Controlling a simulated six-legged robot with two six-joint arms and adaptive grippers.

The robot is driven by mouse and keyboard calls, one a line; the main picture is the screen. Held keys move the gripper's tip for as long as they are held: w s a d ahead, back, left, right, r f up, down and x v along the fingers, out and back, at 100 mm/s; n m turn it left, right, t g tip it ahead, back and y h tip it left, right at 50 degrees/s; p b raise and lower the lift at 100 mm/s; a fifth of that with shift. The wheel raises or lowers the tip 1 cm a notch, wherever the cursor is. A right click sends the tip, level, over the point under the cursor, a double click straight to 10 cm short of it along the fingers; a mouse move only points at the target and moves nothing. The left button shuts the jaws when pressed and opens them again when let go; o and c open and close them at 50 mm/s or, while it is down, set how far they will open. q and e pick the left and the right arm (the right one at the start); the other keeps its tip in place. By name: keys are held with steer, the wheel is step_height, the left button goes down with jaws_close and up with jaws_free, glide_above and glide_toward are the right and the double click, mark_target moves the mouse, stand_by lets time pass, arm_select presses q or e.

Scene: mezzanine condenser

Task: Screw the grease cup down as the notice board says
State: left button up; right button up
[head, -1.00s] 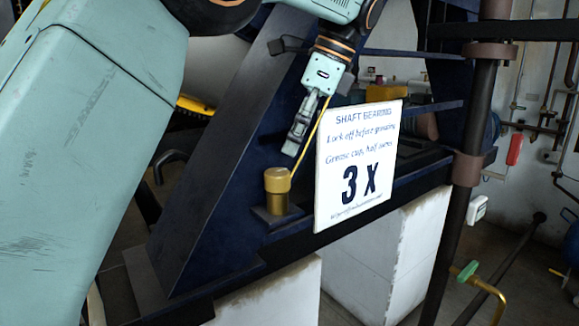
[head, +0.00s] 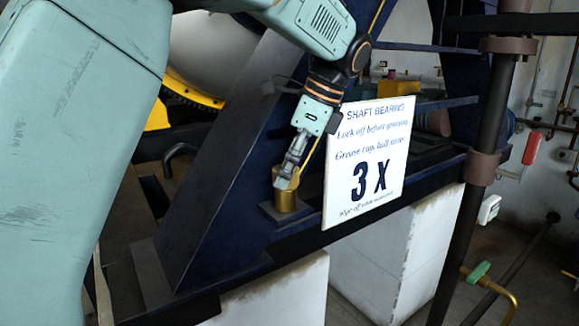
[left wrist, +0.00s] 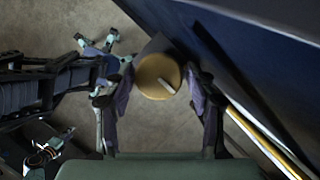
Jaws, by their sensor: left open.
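The brass grease cup (head: 286,198) stands upright on a dark blue ledge beside the notice board. My left gripper (head: 285,180) is at the cup's top in the head view, its fingers partly covering it. In the left wrist view the cup's round cap (left wrist: 157,76), with a pale mark on its top, lies between the two open fingers (left wrist: 160,100); I cannot tell whether either finger touches it. The white notice board (head: 367,160) reads "Shaft bearing", "Lock off before greasing", "Grease cup, half turns", "3 X", with a small line below that is hard to read. My right gripper is not seen.
A sloping dark blue frame (head: 215,165) rises left of the cup, close to my arm. A thin yellow line (left wrist: 255,135) runs along the right in the left wrist view. A dark upright pipe (head: 468,200) stands right of the board. White blocks (head: 275,290) are below the ledge.

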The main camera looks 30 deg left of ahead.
arm_select(q)
steer(key=shift+a, duration=0.15)
steer(key=shift+s+d+r, duration=0.1)
steer(key=shift+d, duration=0.15)
steer(key=shift+c, duration=1.3)
steer(key=c, duration=0.6)
steer(key=shift+m, duration=0.3)
steer(key=m+t, duration=0.1)
steer(key=m, duration=0.2)
steer(key=shift+s+m, duration=0.15)
steer(key=shift+m, duration=0.15)
steer(key=m+t, duration=0.2)
steer(key=m, duration=0.2)
steer(key=shift+s+m, duration=0.1)
steer(key=shift+m, duration=0.2)
steer(key=m, duration=0.2)
steer(key=m+t, duration=0.1)
steer(key=m, duration=0.1)
steer(key=shift+s+a+t+h, duration=0.1)
steer(key=shift+t+h, duration=0.2)
steer(key=shift+h, duration=0.1)
steer(key=shift+a+m+t+h, duration=0.1)
steer(key=shift+m+t+h, duration=0.45)
steer(key=shift+m, duration=1.55)
